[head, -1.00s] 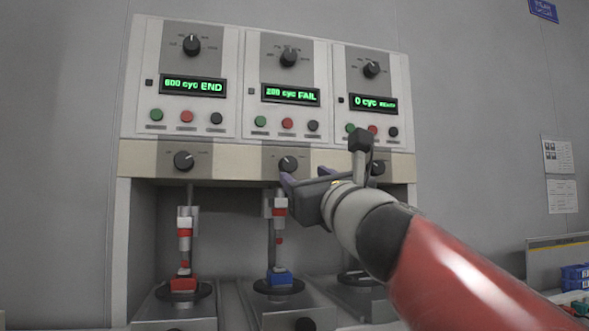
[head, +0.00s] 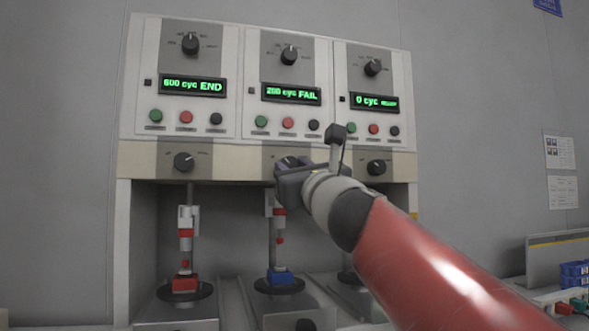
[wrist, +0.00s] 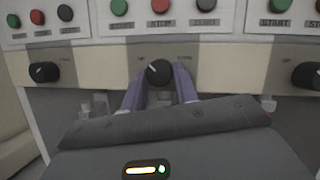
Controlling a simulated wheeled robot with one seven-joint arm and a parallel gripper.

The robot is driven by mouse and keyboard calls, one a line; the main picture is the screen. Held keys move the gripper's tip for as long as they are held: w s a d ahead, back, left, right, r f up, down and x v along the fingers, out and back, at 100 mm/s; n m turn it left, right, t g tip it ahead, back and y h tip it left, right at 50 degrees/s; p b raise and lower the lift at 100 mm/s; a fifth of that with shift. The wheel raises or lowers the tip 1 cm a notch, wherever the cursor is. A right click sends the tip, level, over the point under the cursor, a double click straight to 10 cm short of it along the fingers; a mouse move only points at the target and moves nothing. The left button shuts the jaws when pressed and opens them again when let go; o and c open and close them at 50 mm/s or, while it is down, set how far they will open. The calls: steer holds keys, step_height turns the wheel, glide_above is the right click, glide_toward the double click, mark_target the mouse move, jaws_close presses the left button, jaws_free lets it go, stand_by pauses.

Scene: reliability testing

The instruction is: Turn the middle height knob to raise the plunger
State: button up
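The middle height knob is a black dial with a pale pointer mark on the beige strip, facing me between my fingers in the wrist view (wrist: 159,72). In the head view my gripper mostly covers this knob. My gripper (wrist: 159,80) has its two purple fingers apart, one at each side of the knob, with a small gap seeming to show on both sides. In the head view my gripper (head: 282,170) is at the middle station's strip. The middle plunger (head: 279,225), grey with a red band, hangs below, above a blue piece (head: 281,277) on a round plate.
The left height knob (head: 184,162) and right height knob (head: 376,167) flank the middle one. Displays read 600 cyc END (head: 193,86), 200 cyc FAIL (head: 291,94) and 0 cyc (head: 375,102). Start and stop buttons sit just above the strip. A red piece (head: 185,284) lies under the left plunger.

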steer(key=shift+c, duration=1)
steer(key=shift+r+n+y+p, duration=0.2)
steer(key=shift+n+y+p, duration=0.15)
steer(key=shift+n, duration=0.25)
steer(key=shift+d+f+n+g+y+p, duration=0.1)
steer(key=shift+n+g+y+p, duration=0.55)
steer(key=shift+n, duration=0.95)
steer(key=o, duration=1)
steer(key=shift+c, duration=0.2)
steer(key=shift+s+f+b, duration=0.1)
steer(key=shift+b, duration=0.2)
